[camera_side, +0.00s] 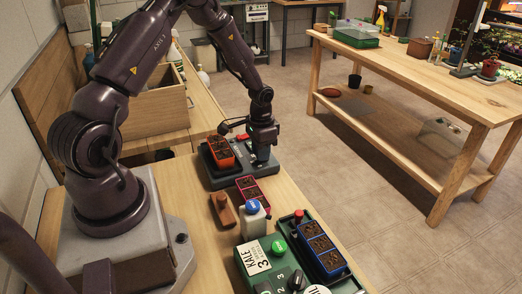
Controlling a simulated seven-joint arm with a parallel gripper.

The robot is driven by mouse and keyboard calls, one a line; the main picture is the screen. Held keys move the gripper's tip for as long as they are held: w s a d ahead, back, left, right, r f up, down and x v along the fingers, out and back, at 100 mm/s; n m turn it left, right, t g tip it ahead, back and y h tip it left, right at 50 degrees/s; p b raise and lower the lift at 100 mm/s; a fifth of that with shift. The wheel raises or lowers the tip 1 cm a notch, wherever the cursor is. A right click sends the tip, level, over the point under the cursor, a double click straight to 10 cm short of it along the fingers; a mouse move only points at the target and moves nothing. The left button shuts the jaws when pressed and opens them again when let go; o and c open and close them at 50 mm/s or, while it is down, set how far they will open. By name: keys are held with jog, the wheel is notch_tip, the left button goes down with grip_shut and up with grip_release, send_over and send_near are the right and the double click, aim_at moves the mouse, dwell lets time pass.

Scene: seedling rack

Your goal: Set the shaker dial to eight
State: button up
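The shaker appears to be the dark grey base (216,181) in the middle of the bench, with an orange seedling tray (220,152) on its left part. My gripper (262,158) points down over the base's right part, just right of the tray. The gripper hides what is beneath it, so the dial, its marks and its setting cannot be made out. Whether the fingers touch or hold anything is too small to tell. A small red part (243,137) shows behind the tray, left of my gripper.
Close in front of the base are a red tray (252,190), a brown wooden piece (224,211) and a white blue-capped container (253,220). A green unit (239,261) with knobs and a blue-rimmed tray (321,251) stands nearer. A wooden box (158,110) is behind left.

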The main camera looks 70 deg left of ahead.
jog(key=o, duration=0.3)
jog(key=shift+o, duration=0.2)
jog(key=shift+r, duration=0.15)
notch_tip(320, 180, up, 13)
dwell(0.4)
